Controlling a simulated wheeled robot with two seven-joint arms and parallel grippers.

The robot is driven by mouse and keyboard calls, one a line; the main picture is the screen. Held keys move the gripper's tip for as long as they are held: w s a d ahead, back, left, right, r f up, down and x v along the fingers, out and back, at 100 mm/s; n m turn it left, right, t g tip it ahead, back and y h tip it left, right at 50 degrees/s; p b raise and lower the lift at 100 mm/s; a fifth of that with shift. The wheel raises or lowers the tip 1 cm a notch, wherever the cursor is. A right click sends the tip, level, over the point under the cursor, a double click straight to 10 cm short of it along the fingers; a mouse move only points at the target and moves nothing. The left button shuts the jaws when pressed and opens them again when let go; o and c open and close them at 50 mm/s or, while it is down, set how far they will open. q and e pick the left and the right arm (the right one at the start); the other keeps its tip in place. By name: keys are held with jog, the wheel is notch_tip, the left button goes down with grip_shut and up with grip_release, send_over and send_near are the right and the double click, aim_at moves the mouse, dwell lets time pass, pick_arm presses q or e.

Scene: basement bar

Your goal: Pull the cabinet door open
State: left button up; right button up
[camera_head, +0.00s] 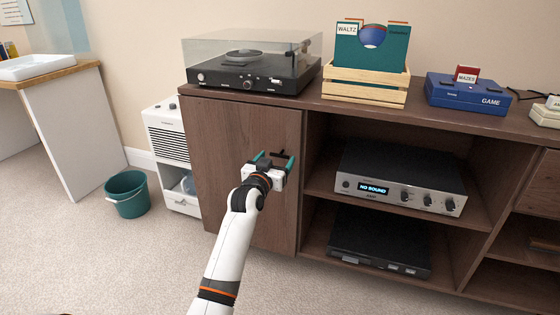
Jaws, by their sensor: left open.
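The brown wooden cabinet door (225,140) is at the left end of a low cabinet and looks shut. A small dark handle (278,153) shows near its right edge, by my fingertips. My left gripper (273,158) is open in front of the door, with its two teal-tipped fingers on either side of the handle. I cannot tell whether the fingers touch the handle. My right gripper is not in view.
A turntable (247,84), a wooden record crate (365,95) and a blue game console (466,96) stand on the cabinet top. An amplifier (400,180) sits on the open shelf right of the door. A white appliance (167,140) and a green bucket (127,199) stand at left. Carpet in front is clear.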

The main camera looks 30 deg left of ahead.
aim_at(279, 155)
pick_arm(q)
jog(key=shift+b+x, duration=0.45)
jog(key=shift+x, duration=1.35)
jog(key=c, duration=1.4)
jog(key=shift+s, duration=0.2)
